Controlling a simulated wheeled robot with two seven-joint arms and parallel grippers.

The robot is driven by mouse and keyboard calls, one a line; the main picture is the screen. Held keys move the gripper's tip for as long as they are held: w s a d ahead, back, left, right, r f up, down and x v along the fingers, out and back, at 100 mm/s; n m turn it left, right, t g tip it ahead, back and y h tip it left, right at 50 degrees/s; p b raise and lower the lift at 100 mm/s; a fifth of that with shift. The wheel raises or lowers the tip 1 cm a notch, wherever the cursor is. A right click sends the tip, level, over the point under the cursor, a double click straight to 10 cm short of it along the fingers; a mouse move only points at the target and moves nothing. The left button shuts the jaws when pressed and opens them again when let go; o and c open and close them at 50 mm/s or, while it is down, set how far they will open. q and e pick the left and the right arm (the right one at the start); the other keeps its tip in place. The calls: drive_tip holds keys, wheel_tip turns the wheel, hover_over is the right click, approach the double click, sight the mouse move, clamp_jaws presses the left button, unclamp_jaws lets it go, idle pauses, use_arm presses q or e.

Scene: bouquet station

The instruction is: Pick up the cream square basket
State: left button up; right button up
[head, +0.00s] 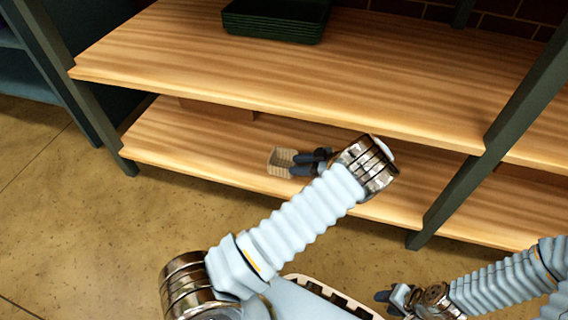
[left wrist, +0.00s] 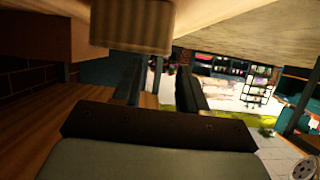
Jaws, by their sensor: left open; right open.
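The small cream square basket (head: 279,162) stands on the lower wooden shelf, near its front edge. In the left wrist view the basket (left wrist: 131,24) shows as a ribbed brownish shape at the top, partly cut off by the frame edge. My left gripper (head: 293,164) is open, with its dark fingers pointing left at the basket's right side. The fingers (left wrist: 160,72) look apart and empty in the left wrist view; I cannot tell whether they touch the basket. My right gripper (head: 380,296) is open and low at the bottom right, away from the shelf.
The lower shelf (head: 190,140) lies beneath a wide upper shelf (head: 180,55), which limits height above the basket. Dark green trays (head: 275,22) are stacked on the upper shelf. Grey-green posts (head: 490,150) stand at both sides.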

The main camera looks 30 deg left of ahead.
sight(283, 163)
use_arm(q)
drive_tip(key=x, duration=0.5)
drive_tip(key=shift+s+a+f+b, duration=0.15)
drive_tip(key=shift+s+a+b, duration=0.1)
drive_tip(key=shift+b, duration=0.05)
clamp_jaws()
